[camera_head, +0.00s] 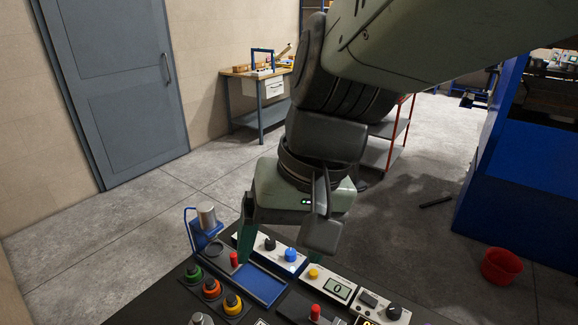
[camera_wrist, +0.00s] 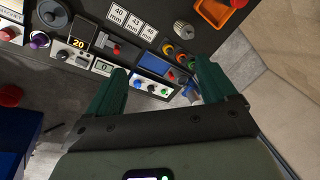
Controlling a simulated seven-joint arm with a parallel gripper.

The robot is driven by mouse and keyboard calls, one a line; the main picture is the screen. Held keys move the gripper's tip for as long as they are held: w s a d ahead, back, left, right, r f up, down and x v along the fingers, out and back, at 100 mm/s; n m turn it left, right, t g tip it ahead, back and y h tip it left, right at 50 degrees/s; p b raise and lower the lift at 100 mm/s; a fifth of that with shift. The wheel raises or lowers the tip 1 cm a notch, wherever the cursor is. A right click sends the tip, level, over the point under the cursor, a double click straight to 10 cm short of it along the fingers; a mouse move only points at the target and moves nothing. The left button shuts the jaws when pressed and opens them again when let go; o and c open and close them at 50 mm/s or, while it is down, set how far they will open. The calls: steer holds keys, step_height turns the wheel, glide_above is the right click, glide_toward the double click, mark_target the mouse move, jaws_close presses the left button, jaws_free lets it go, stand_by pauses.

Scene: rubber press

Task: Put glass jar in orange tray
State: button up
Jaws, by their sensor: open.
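The orange tray (camera_wrist: 222,21) shows at the top right edge of the wrist view, cut off by the frame. I cannot make out a glass jar for sure in either view. My gripper (camera_wrist: 160,70) is open, with its two green fingers apart and nothing between them. It is above the dark control panel, over the side with the buttons and the blue plate. The tray lies beyond the fingertips in the wrist view. In the head view my arm and gripper cover part of the panel.
The panel has a blue plate (camera_head: 263,284), several coloured buttons (camera_head: 212,287), a display box (camera_head: 339,290) and a grey cylinder on a blue holder (camera_head: 206,215). A red bucket (camera_head: 501,266) stands on the floor at right. A workbench (camera_head: 262,92) is at the back.

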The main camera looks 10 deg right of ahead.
steer(key=s+d+r+t+h, duration=0.2)
steer(key=d+r+t, duration=0.2)
steer(key=d+r, duration=0.2)
steer(key=shift+d+r+t+h, duration=0.15)
steer(key=shift+d+t+h, duration=0.1)
steer(key=shift+t+h, duration=0.05)
